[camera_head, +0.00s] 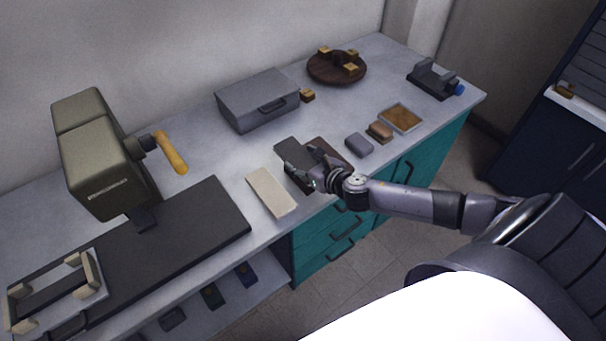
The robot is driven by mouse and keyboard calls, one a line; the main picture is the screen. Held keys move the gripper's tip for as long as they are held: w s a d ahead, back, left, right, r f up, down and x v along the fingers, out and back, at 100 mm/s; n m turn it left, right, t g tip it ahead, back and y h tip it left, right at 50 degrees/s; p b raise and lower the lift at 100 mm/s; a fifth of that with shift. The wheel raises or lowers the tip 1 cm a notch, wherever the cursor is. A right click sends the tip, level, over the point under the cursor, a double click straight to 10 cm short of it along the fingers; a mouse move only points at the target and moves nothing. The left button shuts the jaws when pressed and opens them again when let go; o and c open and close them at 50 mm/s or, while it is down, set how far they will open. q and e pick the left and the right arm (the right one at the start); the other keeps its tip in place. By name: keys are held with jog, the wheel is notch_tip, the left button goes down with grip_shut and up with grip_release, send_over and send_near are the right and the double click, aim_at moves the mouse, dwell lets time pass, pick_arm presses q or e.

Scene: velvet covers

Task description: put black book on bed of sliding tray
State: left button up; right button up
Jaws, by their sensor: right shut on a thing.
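The black book (289,148) is at the front middle of the counter, partly hidden by my right gripper (304,170). My right gripper is shut on it; whether the book touches the counter is not clear. The sliding tray (21,278), with cream corner pieces around a dark bed, is at the far left end of the black base (190,235) of a press. My right gripper is well to the right of this tray. My left gripper is not in view.
The olive press (100,165) with a yellow handle (171,155) stands over the base. A cream book (271,192) lies between base and gripper. A brown book (328,150) lies just behind the gripper. A grey case (257,97) and round wooden stand (336,70) are farther back.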

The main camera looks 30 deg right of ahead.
notch_tip(320, 180, down, 4)
jog(key=shift+f+b, duration=0.15)
jog(key=shift+b, duration=0.35)
jog(key=shift+f, duration=0.7)
jog(key=shift+f, duration=0.25)
jog(key=o, duration=1.3)
jog(key=shift+c, duration=0.2)
jog(key=shift+s+r, duration=0.1)
